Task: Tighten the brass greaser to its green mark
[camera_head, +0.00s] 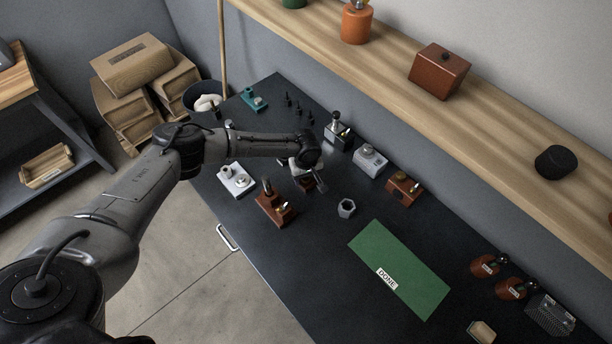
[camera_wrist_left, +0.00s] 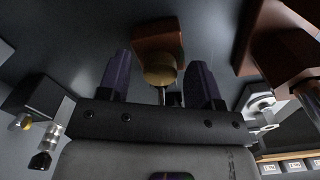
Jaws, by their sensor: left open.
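The brass greaser, a round brass cap (camera_wrist_left: 161,72) on a red-brown block (camera_wrist_left: 157,38), shows in the left wrist view between my open fingers. A thin pin or stem shows below the cap. In the head view my left gripper (camera_head: 312,181) is over the table among the small fixtures, and my arm hides most of a red-brown block (camera_head: 304,185) under it. In the wrist view my left gripper (camera_wrist_left: 160,75) has a dark finger on each side of the cap, with a gap on both sides. I cannot make out a green mark. My right gripper is not in view.
Close by are a white fixture (camera_head: 236,180), a red-brown lever block (camera_head: 274,206), a grey fixture (camera_head: 370,161), a red-brown valve block (camera_head: 403,189) and a hex nut (camera_head: 347,207). A green DONE mat (camera_head: 415,283) lies to the right. A wooden shelf (camera_head: 490,110) runs above the back.

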